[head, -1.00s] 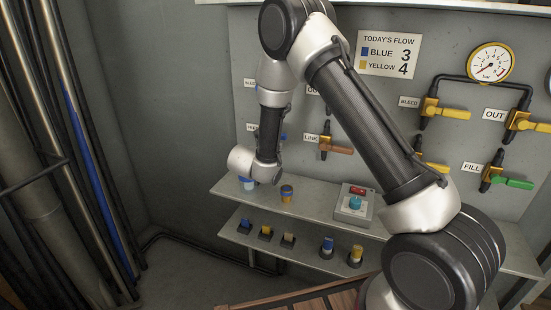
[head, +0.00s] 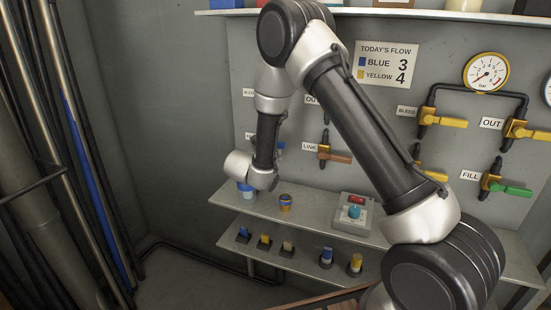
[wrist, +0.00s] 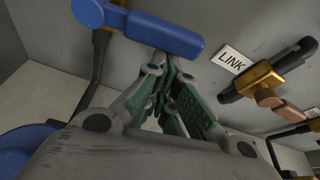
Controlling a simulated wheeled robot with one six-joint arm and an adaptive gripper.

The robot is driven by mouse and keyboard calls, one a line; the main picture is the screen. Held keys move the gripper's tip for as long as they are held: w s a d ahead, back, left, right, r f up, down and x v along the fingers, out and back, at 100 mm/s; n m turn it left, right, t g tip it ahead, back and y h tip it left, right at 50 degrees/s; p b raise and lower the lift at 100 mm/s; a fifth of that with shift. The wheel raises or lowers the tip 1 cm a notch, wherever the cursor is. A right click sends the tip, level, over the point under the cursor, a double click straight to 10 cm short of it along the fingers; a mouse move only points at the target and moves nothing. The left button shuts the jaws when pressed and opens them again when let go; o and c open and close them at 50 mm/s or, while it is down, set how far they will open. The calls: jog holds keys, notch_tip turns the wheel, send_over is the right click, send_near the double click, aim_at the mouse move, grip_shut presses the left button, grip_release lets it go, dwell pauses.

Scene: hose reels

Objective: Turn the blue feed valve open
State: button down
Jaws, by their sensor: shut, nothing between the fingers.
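The blue feed valve's lever (wrist: 165,33) crosses the top of the wrist view, running from its pivot at upper left down to the right. My gripper (wrist: 165,68) is shut and empty, its green-lined fingers meeting just below the lever's right part. Whether the fingertips touch the lever I cannot tell. In the head view my wrist hides most of the gripper and the feed valve; only a small blue patch shows beside the wrist.
The link valve (wrist: 262,85) with its brown handle is close on the right. A shelf (head: 315,208) below carries a blue-and-white cup, a yellow-and-blue cup and a button box (head: 353,213). Bleed, out and fill valves are further right. Dark pipes stand at the left.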

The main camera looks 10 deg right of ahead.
jog(key=shift+r, duration=0.15)
jog(key=w+a+r+n+h, duration=0.2)
jog(key=r+n+h, duration=0.3)
jog(key=r+n, duration=0.4)
jog(key=a+n, duration=0.1)
jog(key=n, duration=0.1)
jog(key=shift+w+a+r+n+g, duration=0.15)
jog(key=shift+w+a+n+g, duration=0.15)
jog(key=shift+w+a+g, duration=0.1)
jog(key=shift+a, duration=0.1)
dwell(0.5)
dwell(0.4)
